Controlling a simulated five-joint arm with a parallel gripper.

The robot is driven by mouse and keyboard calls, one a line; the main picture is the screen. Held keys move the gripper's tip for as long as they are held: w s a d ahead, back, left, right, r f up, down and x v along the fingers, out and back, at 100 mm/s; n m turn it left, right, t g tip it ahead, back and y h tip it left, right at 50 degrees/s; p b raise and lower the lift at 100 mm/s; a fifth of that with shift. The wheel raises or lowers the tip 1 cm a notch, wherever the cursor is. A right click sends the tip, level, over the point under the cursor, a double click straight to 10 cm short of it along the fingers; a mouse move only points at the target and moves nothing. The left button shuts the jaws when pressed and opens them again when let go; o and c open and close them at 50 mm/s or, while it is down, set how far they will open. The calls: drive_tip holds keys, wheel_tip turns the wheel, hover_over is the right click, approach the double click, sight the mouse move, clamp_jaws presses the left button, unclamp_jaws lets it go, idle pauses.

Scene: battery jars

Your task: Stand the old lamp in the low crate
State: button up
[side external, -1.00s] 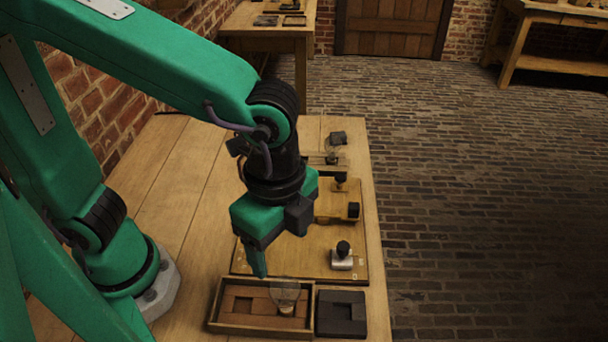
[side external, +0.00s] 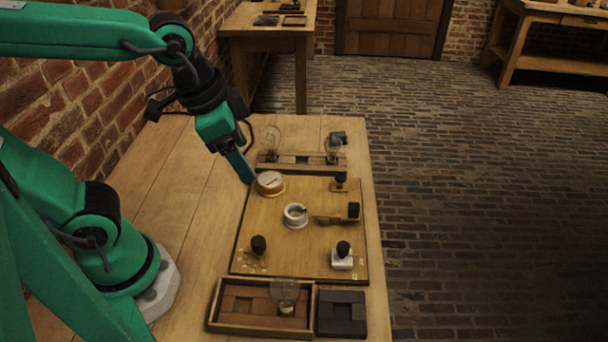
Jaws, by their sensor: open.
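A clear glass lamp (side external: 285,291) stands upright in the right part of the low wooden crate (side external: 213,316), at the near end of the table. Brown blocks lie in the crate beside it. My gripper (side external: 247,178) is open and holds nothing that I can see. It is well away from the crate, in the air near the far left corner of the board. Two more glass lamps, a left one (side external: 271,138) and a right one (side external: 334,146), stand at the far rack (side external: 300,166).
The wooden board (side external: 292,247) carries a round brass-coloured part (side external: 270,183), a white ring-shaped socket (side external: 295,215) and several black-knobbed fittings. A dark block tray (side external: 341,313) sits right of the crate. A brick wall stands behind.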

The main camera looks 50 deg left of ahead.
drive_tip(key=s+a+r+n+t+y, duration=0.1)
drive_tip(key=a+n+t, duration=0.1)
drive_tip(key=a+n, duration=0.3)
drive_tip(key=shift+s+a, duration=0.25)
drive_tip(key=shift+a, duration=0.85)
